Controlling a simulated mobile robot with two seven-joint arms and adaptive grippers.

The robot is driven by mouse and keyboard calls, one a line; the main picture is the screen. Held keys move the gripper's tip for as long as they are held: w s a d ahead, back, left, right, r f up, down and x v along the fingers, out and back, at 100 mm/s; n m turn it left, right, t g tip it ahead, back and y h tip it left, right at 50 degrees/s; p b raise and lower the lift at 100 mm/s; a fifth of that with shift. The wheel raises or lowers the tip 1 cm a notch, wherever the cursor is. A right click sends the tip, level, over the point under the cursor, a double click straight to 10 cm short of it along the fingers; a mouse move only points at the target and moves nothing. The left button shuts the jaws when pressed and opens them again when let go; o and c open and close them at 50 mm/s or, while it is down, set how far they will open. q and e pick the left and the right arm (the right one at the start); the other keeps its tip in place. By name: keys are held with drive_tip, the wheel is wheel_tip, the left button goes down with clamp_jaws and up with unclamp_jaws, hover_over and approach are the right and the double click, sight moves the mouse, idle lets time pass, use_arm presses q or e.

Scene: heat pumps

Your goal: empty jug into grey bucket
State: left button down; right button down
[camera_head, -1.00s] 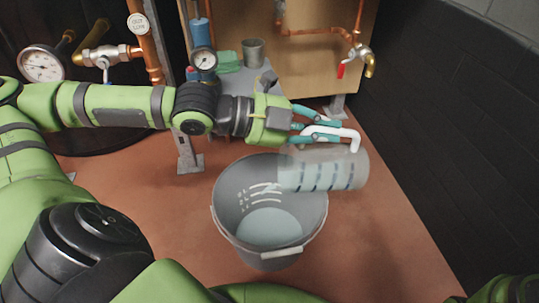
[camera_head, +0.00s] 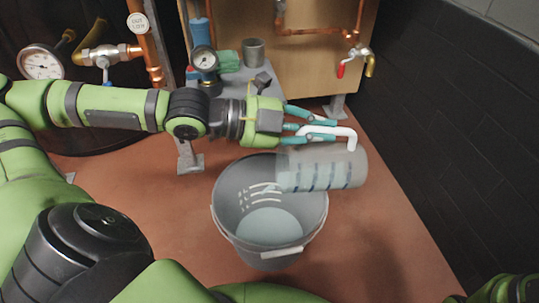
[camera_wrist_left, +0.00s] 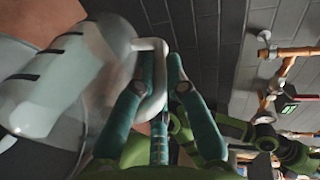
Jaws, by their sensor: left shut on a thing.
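The clear jug (camera_head: 325,168) with dark marks and a white handle lies on its side over the right part of the grey bucket's mouth. Its open end points left. My left gripper (camera_head: 318,133) is shut on the jug's handle; the jug (camera_wrist_left: 65,75) and the fingers (camera_wrist_left: 160,95) also show in the left wrist view. The grey bucket (camera_head: 232,222) stands upright on the floor below, with pale liquid in its bottom. My right gripper does not show.
Behind the arm is a low grey stand with a metal cup (camera_head: 253,51), a green cloth (camera_head: 229,62) and a gauge (camera_head: 204,60). A tap with a red handle (camera_head: 341,70) is on the wooden panel. A dark brick wall (camera_head: 445,130) bounds the right. The floor right of the bucket is clear.

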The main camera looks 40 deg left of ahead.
use_arm(q)
drive_tip(key=shift+s+a+r+t+h, duration=0.45)
drive_tip(key=shift+s+a+t+h, duration=0.05)
drive_tip(key=shift+s+a, duration=0.2)
idle(1.6)
drive_tip(key=shift+w+d+f+g+y, duration=0.5)
drive_tip(key=shift+w+d+g+y, duration=0.1)
drive_tip(key=shift+w+d, duration=0.4)
